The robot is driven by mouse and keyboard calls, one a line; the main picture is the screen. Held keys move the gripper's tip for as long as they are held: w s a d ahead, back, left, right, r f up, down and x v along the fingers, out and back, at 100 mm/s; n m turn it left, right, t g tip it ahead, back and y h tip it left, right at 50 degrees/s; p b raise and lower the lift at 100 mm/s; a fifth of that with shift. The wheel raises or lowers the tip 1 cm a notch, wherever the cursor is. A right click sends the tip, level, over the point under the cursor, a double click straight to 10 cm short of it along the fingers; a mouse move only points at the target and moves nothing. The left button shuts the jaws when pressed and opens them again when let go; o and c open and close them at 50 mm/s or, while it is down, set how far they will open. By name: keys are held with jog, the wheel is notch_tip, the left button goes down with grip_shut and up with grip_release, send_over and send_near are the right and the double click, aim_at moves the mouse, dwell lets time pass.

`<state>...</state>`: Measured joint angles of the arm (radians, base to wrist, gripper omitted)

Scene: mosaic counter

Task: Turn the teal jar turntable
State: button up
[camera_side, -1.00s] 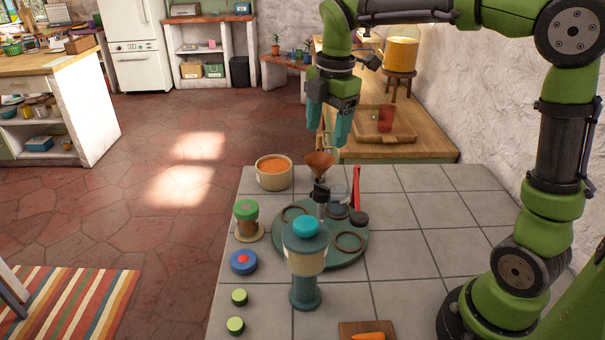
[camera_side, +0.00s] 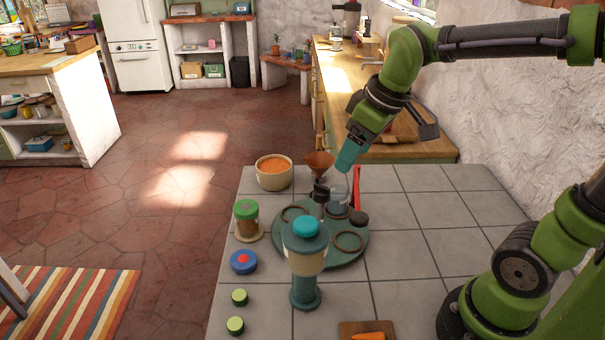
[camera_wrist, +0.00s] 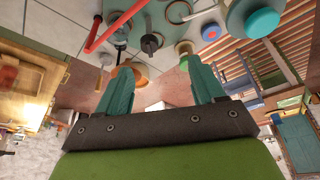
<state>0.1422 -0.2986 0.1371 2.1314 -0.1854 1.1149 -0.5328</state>
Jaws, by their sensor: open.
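The teal turntable (camera_side: 325,256) lies flat on the tiled counter. It carries several ring-shaped holders, an upright dark post (camera_side: 321,197) near its middle and a small black knob or lid (camera_side: 358,217) at its right. A tall jar-like thing with a teal top (camera_side: 305,258) stands in front and hides part of it. My gripper (camera_side: 347,160) is tilted above and behind the turntable's far side, apart from it. In the wrist view my gripper (camera_wrist: 161,88) shows two teal fingers spread wide with nothing held between them.
A red upright bar (camera_side: 356,188) stands near the turntable's far right edge. A brown funnel (camera_side: 320,163) and a bowl of orange contents (camera_side: 274,172) are behind. A green-lidded jar (camera_side: 246,222) and a blue lid (camera_side: 243,262) are left. The counter's right side is mostly clear.

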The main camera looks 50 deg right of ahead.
jog(key=s+a+m+t+y, duration=0.1)
jog(key=s+m+t, duration=0.2)
jog(key=s+m, duration=0.3)
jog(key=shift+s+a+f, duration=0.2)
jog(key=shift+s+f, duration=0.05)
jog(key=shift+s, duration=0.6)
jog(key=shift+c, duration=0.2)
